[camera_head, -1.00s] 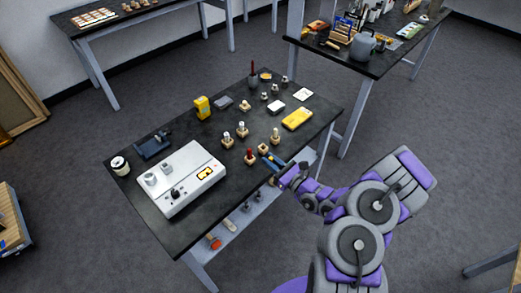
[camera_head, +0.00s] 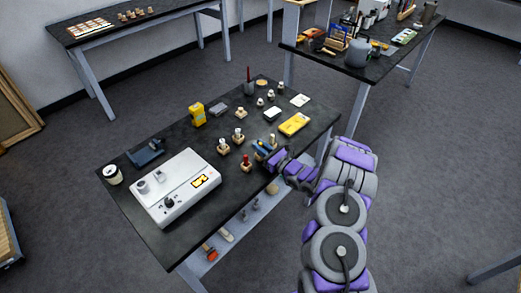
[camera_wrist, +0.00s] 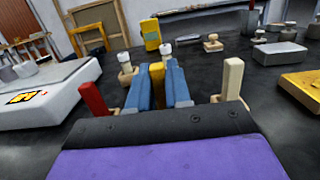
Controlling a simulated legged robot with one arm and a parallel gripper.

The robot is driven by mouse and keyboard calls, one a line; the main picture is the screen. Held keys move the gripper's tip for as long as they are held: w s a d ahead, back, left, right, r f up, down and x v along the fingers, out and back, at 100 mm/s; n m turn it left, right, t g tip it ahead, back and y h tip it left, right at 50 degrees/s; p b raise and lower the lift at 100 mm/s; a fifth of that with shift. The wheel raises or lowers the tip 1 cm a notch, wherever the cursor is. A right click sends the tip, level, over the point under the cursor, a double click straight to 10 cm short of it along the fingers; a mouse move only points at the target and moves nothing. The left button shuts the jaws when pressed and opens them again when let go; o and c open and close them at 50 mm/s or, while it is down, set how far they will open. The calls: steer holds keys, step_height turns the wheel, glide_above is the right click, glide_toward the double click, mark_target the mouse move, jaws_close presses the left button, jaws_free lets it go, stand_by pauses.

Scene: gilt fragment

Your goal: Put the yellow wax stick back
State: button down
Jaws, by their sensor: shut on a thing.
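My gripper (camera_head: 262,147) is at the near right edge of the black table. In the wrist view, its blue fingers (camera_wrist: 157,88) are shut on the yellow wax stick (camera_wrist: 157,75), which stands roughly upright between them. The stick's lower end is hidden, so I cannot tell whether it touches a holder. A red stick (camera_wrist: 93,98) stands left of the fingers; in the head view it stands in a small wooden block (camera_head: 246,167). A cream stick (camera_wrist: 232,76) stands right of the fingers. Two white-topped sticks (camera_wrist: 125,60) (camera_wrist: 167,48) in wooden holders are behind.
A white device (camera_head: 175,188) fills the left of the table (camera_head: 135,210). A yellow case (camera_head: 295,124) lies to the right, and a yellow upright device (camera_head: 197,115) stands behind. Small pieces crowd the back right. Bare tabletop lies between the white device and the sticks.

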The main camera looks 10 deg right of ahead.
steer(key=shift+a+f, duration=0.1)
steer(key=shift+f, duration=0.4)
steer(key=shift+a, duration=0.15)
steer(key=c, duration=1.1)
jaws_free()
steer(key=shift+r, duration=0.1)
steer(key=shift+o, duration=0.2)
steer(key=shift+s, duration=0.1)
